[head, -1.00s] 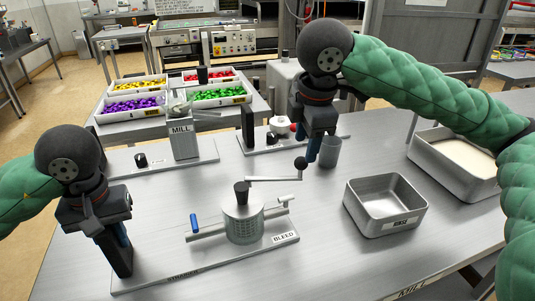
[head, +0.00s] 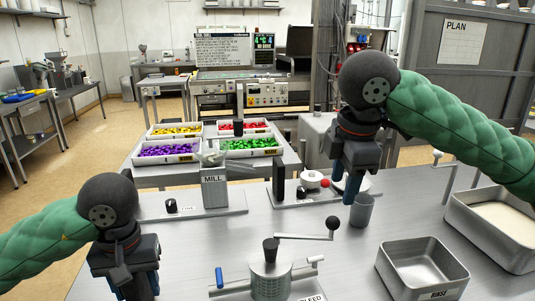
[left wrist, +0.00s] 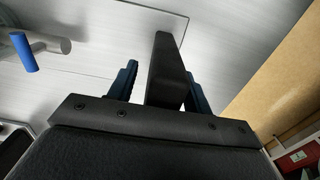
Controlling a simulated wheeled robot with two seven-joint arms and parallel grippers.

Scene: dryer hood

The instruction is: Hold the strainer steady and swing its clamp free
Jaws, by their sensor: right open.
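The strainer (head: 270,283) is a grey perforated cylinder with a black knob on top, cut by the lower picture edge in the head view. A crank arm with a black ball (head: 332,222) extends to its right. A clamp bar with a blue handle (head: 219,278) crosses beside it; the blue handle also shows in the left wrist view (left wrist: 24,52). My left gripper (left wrist: 162,78) is open around a black upright post (left wrist: 167,62), with a gap visible on the left side. My right gripper (head: 352,195) is open and empty, above the bench behind the crank ball.
A grey cup (head: 362,211) stands just beside my right gripper's fingers. A metal rinse bin (head: 424,262) and a bin of pale material (head: 500,222) are to the right. The mill (head: 214,190) stands behind the strainer.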

